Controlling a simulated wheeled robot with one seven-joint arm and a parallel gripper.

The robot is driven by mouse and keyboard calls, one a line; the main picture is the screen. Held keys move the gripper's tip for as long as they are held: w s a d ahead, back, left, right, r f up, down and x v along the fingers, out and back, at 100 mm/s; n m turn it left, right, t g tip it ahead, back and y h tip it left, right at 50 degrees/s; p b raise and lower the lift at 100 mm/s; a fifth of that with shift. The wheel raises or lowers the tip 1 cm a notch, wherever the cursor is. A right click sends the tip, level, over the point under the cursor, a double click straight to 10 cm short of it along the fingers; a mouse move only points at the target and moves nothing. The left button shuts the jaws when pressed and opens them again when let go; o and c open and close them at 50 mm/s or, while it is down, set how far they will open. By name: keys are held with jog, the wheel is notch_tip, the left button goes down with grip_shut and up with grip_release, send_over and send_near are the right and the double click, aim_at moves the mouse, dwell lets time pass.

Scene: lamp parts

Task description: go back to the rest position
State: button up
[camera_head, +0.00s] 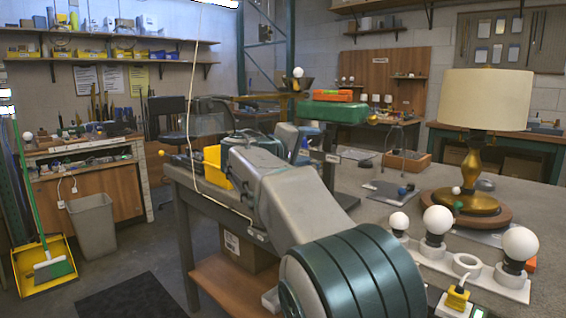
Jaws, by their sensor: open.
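My grey and green arm (268,190) reaches from the bottom middle over the left part of the workbench. My gripper cannot be made out; the arm's far end is hidden behind its own links. A lamp with a cream shade (486,99) and a brass body (473,178) stands upright on a round wooden base (466,211) on the right. In front of it, a white holder (467,264) carries several round white bulbs in dark sockets, such as the right one (520,243); one ring in it is empty.
A green block (335,112) with an orange level on top stands behind my arm. A yellow plug (457,298) sits at the front edge. A grey waste bin (92,225) and yellow dustpan (44,268) stand on the left floor.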

jog(key=s+d+f+m+g+y+p, duration=0.15)
jog(key=s+d+g+y+p, duration=0.4)
jog(key=s+d+p, duration=0.65)
jog(key=s+a+m+g+y+p, duration=0.2)
jog(key=s+p, duration=0.6)
jog(key=s, duration=0.4)
jog(key=s+a+m+g+y+p, duration=0.2)
jog(key=s+a+y+p, duration=0.2)
jog(key=s+p, duration=0.4)
jog(key=s, duration=0.5)
jog(key=shift+s+a+f+y+p, duration=0.3)
jog(key=shift+f+y+p, duration=0.05)
jog(key=shift+f+p, duration=0.05)
